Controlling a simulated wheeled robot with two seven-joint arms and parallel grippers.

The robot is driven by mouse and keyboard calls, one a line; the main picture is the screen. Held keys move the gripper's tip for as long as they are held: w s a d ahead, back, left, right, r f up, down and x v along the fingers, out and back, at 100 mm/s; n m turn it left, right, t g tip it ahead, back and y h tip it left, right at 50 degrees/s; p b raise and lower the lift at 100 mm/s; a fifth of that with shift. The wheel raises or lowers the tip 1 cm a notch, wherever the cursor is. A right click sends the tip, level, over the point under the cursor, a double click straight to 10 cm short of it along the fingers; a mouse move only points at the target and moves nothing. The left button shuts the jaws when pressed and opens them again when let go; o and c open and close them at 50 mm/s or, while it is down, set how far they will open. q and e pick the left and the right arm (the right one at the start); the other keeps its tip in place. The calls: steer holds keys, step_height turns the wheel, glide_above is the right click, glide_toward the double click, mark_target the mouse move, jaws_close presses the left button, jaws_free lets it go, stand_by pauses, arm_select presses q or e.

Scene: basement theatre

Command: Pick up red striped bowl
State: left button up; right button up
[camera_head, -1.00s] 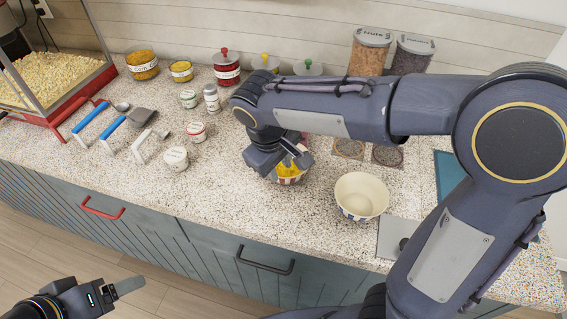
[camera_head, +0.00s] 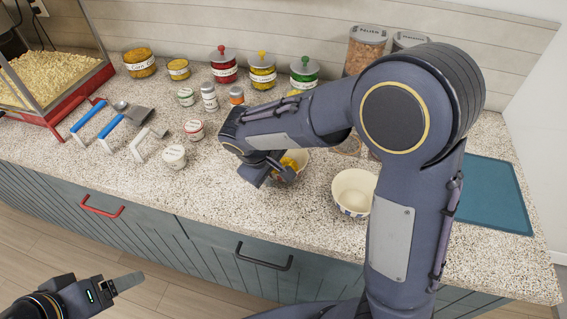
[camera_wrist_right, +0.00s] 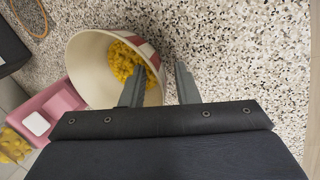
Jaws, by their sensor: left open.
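The red striped bowl (camera_wrist_right: 85,66) is cream inside, with red stripes and yellow popcorn-like pieces in it. It also shows on the counter in the head view (camera_head: 302,157), partly hidden by my right gripper (camera_head: 276,172). In the right wrist view my right gripper (camera_wrist_right: 160,88) has its fingers apart. One finger reaches over the bowl's opening and the other is outside, with the bowl's wall between them. I cannot tell whether either touches it. My left gripper (camera_head: 125,283) is open and empty, away from the counter at lower left.
A second cream bowl (camera_head: 353,192) with blue marks stands to the right, close to my right arm. Jars with coloured lids (camera_head: 263,72) line the back. Scoops (camera_head: 112,127) and small tubs lie left. A teal mat (camera_head: 485,195) is at right.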

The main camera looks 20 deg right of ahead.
steer(key=shift+c, duration=0.3)
jaws_close()
steer(key=shift+r, duration=0.1)
